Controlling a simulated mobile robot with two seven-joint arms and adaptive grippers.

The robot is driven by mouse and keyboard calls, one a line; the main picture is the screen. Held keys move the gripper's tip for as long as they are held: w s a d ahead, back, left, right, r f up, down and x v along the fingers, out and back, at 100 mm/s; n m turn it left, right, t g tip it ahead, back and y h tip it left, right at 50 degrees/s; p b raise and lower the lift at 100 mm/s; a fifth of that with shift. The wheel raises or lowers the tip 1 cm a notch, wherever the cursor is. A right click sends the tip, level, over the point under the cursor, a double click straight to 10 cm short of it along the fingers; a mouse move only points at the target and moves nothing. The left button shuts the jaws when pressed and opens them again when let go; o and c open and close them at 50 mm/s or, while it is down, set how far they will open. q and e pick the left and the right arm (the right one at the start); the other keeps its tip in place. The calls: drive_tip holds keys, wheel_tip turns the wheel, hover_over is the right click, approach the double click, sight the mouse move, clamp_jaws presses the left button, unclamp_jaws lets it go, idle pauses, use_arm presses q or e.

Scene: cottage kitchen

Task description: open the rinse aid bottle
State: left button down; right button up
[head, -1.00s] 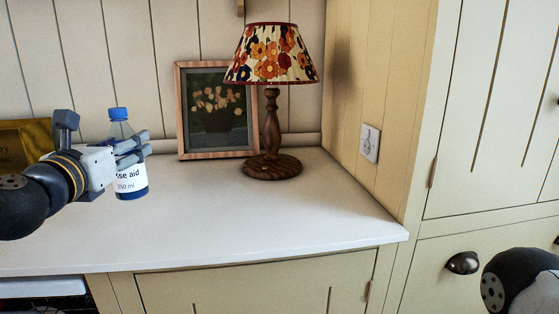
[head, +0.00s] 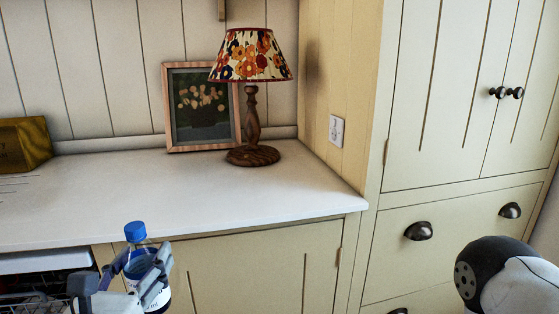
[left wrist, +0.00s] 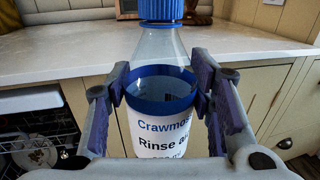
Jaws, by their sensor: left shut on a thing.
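The rinse aid bottle (head: 152,290) has a blue cap (head: 135,231), a clear neck and a white label. My left gripper (head: 141,275) is shut on it and holds it upright in front of the worktop's front edge. In the left wrist view the bottle (left wrist: 163,130) stands between the two fingers of my left gripper (left wrist: 162,85), and its ribbed blue cap (left wrist: 161,9) is on. My right arm shows at the lower right of the head view, but its gripper is out of the picture.
The pale worktop (head: 200,200) is mostly clear. A lamp (head: 252,120) and a framed picture (head: 203,105) stand at the back, a golden box (head: 22,145) at left. An open dishwasher with a rack (left wrist: 40,145) is at lower left. Cupboards (head: 440,130) stand at right.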

use_arm(q)
drive_tip(key=s+d+f, duration=0.4)
drive_tip(key=f, duration=0.3)
